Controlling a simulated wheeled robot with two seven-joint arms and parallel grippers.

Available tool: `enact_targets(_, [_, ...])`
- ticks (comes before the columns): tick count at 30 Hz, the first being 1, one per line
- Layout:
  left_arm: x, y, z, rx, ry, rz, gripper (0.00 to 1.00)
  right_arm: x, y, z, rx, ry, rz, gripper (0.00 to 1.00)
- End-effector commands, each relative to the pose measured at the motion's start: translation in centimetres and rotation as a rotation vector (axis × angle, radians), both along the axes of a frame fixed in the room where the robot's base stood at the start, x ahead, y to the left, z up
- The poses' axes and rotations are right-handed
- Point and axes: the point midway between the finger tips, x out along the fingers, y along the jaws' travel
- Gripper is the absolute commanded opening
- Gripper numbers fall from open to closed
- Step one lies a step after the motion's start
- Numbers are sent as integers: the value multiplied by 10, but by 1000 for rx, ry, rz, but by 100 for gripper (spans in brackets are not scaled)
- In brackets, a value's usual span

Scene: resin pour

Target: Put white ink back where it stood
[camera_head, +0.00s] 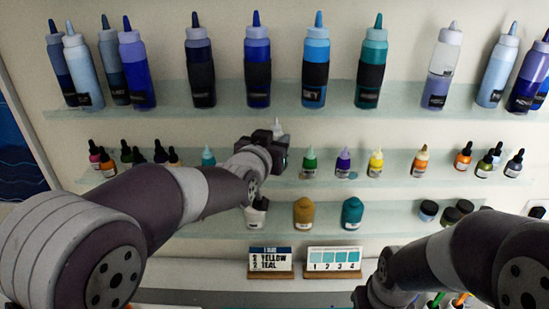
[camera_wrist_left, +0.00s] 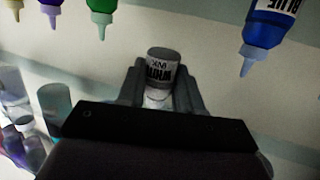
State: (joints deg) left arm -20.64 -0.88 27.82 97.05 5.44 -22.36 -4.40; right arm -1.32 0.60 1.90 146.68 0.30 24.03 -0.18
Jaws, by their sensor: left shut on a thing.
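My left gripper (camera_head: 278,140) is at the middle shelf (camera_head: 325,180) in the head view, shut on the white ink bottle. Only the bottle's pale tip (camera_head: 278,126) shows above the gripper there. In the left wrist view, the white ink (camera_wrist_left: 162,72) sits between the two fingers (camera_wrist_left: 160,92), its label upside down in the picture. It is in the gap between a green bottle (camera_wrist_left: 101,14) and a blue bottle (camera_wrist_left: 264,32). I cannot tell whether its base touches the shelf. My right arm comes in at lower right; its gripper is out of view.
On the middle shelf, green (camera_head: 309,163), purple (camera_head: 343,162) and yellow (camera_head: 375,163) bottles stand right of my left gripper, and a teal-tipped one (camera_head: 208,157) left. Large bottles fill the top shelf (camera_head: 290,112). An amber bottle (camera_head: 303,212) stands below, above two small cards (camera_head: 270,260).

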Motion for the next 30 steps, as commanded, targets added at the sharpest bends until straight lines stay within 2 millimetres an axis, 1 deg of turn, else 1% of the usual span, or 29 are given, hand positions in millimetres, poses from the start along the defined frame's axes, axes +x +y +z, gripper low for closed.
enact_targets(1, [7, 0, 1, 2, 3, 1, 5, 0, 0, 9, 0, 0, 0, 43])
enact_targets(3, [5, 0, -13, 1, 5, -1, 5, 0, 0, 13, 0, 0, 0, 43])
enact_targets(8, [4, 0, -30, 1, 2, -1, 5, 0, 0, 18, 0, 0, 0, 43])
enact_targets(10, [4, 0, -39, 2, 4, -1, 5, 0, 0, 26, 0, 0, 0, 43])
enact_targets(13, [4, 0, -59, 2, 6, -1, 5, 0, 0, 37, 0, 0, 0, 43])
enact_targets(15, [7, 0, -62, 1, 3, 0, 5, 0, 0, 48, 0, 0, 0, 43])
enact_targets(18, [8, 0, -69, -1, -2, -1, 5, 0, 0, 46, 0, 0, 0, 43])
enact_targets(23, [8, 0, -70, -1, -2, -1, 5, 0, 0, 44, 0, 0, 0, 43])
enact_targets(28, [8, 0, -75, -1, -2, -1, 5, 0, 0, 37, 0, 0, 0, 43])
enact_targets(29, [8, 0, -74, 0, -1, 0, 44, 0, 0, 39, 0, 1, 0, 43])
enact_targets(30, [8, 0, -73, 0, -1, 0, 57, 0, 0, 40, 0, 0, 0, 43])
